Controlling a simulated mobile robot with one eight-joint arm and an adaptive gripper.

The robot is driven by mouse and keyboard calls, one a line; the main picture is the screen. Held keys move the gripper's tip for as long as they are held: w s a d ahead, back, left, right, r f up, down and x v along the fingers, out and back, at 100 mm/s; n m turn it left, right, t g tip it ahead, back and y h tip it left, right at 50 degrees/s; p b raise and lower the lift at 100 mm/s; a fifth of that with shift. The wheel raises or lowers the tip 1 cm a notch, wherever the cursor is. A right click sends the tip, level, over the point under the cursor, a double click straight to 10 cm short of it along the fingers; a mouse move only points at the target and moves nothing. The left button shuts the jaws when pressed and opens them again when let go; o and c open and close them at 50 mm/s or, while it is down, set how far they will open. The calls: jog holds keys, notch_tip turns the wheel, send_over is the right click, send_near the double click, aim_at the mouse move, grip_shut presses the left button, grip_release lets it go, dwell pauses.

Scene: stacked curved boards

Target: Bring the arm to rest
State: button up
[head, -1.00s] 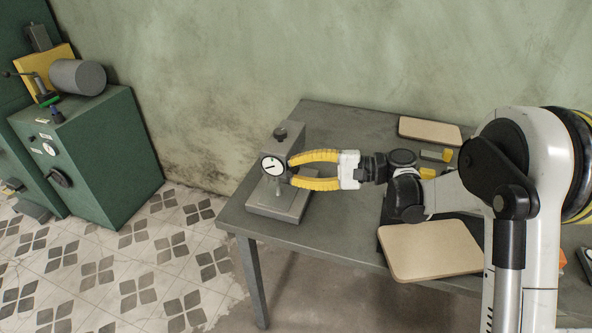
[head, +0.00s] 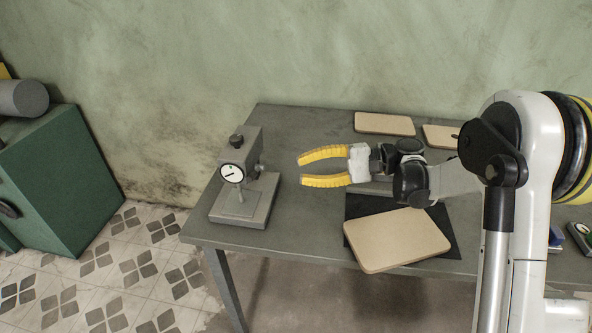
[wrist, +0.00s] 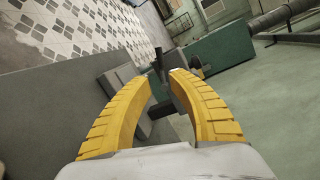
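My gripper (head: 300,170) has yellow ribbed fingers, spread apart, and holds nothing. In the head view it hovers above the grey table (head: 290,225), pointing left toward a grey dial gauge stand (head: 248,205) with a round white dial (head: 232,173). A gap shows between the fingertips and the stand. In the wrist view the open fingers (wrist: 168,75) frame part of the stand beyond them. My arm reaches in from the right and hides part of the table.
A tan board (head: 400,240) lies on a black mat (head: 445,225) near the front edge. Two more tan boards, one at the back (head: 384,123) and one beside it (head: 440,136), lie near the wall. A green machine cabinet (head: 75,180) stands on the floor at left.

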dwell(0.3)
jog(key=s+d+n+t+h, duration=0.2)
jog(key=s+d+t+h, duration=0.7)
jog(key=s+d+h, duration=0.7)
jog(key=s+d, duration=0.6)
jog(key=s, duration=0.1)
jog(key=shift+n, duration=0.4)
jog(key=shift+r, duration=0.1)
